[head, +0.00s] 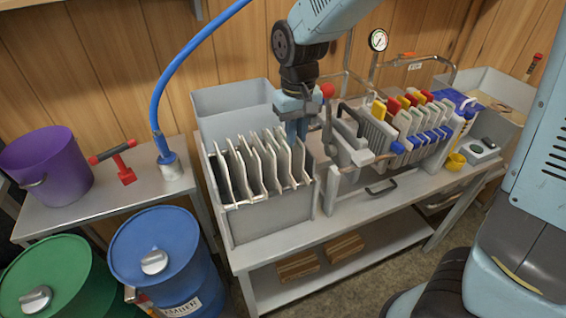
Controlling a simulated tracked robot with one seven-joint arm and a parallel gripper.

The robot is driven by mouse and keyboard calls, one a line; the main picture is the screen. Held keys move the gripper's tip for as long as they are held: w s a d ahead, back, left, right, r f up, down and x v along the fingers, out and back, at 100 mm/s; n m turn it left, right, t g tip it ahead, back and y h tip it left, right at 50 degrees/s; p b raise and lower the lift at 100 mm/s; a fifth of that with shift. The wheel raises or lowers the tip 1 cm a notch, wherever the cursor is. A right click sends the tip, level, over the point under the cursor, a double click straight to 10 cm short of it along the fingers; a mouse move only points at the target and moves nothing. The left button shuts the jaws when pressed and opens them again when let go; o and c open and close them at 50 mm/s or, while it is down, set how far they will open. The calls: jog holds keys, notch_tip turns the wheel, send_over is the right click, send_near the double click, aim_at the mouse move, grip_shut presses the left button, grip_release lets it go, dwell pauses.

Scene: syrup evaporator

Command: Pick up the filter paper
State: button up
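Several thin, pale, slightly wavy sheets (243,170), which look like filter papers, stand upright in a row in a grey open bin (270,219) on the metal bench. My gripper (297,132) points down from above at the back right of this row. Its blue-grey fingers reach near the rear sheets. I cannot tell whether they touch a sheet, and the gap between the fingers is not clear.
A filter press (408,130) with coloured plate tabs stands close to the right of the bin. An empty-looking grey bin (230,100) is behind. A blue hose (190,60), a purple bucket (48,165) and a red-handled tool (115,160) are at left. Blue (165,258) and green drums (57,275) stand below.

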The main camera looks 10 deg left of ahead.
aim_at(296, 149)
jog(key=shift+f, duration=3.1)
jog(key=shift+c, duration=0.2)
grip_shut()
